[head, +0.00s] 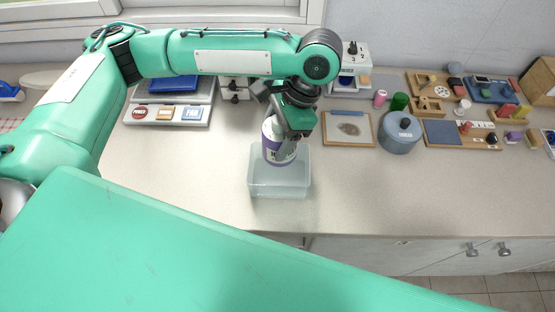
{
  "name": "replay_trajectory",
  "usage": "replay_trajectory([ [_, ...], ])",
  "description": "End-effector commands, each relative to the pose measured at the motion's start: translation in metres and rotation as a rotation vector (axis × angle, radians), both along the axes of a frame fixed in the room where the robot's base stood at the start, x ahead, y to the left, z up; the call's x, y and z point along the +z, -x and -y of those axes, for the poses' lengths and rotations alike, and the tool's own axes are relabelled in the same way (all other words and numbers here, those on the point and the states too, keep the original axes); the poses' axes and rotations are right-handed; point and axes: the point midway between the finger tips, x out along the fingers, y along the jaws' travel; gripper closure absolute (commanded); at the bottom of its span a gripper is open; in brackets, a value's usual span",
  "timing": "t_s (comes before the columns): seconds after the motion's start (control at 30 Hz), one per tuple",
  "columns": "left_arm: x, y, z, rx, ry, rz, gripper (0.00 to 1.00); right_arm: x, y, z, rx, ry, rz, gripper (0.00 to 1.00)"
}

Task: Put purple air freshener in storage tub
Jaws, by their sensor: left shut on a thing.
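The purple air freshener (280,151) is a white and purple can in the head view, held upright. My left gripper (285,122) is shut on its upper part from above. The storage tub (281,188) is a clear, pale box on the counter. The can is over the tub's far part, and its lower end appears at or inside the tub's opening. I cannot tell whether it touches the tub's floor. My right gripper is not in view.
A blue-grey lidded pot (399,134) and a framed board (348,129) stand right of the tub. Several wooden trays with small items fill the back right. The counter (400,195) is clear at the front right.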

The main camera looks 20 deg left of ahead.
Motion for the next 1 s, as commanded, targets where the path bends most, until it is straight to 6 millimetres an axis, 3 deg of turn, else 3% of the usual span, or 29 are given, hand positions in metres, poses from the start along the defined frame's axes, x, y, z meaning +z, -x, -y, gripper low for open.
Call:
replay_trajectory([
  [0.2, -0.046, 0.001, 0.000, 0.001, 0.001, -0.004, 0.63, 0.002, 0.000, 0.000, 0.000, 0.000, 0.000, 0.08],
  [0.3, -0.058, 0.000, 0.000, -0.001, 0.001, -0.001, 0.63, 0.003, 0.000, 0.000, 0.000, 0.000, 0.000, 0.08],
  [0.53, -0.075, 0.000, 0.000, 0.000, 0.000, 0.000, 0.63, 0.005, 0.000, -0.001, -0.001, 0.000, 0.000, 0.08],
  [0.77, -0.107, 0.000, 0.000, 0.000, -0.001, -0.001, 0.63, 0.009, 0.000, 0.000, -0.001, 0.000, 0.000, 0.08],
  [1.0, -0.110, 0.000, 0.000, -0.001, 0.000, 0.001, 0.63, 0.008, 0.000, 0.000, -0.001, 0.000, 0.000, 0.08],
])
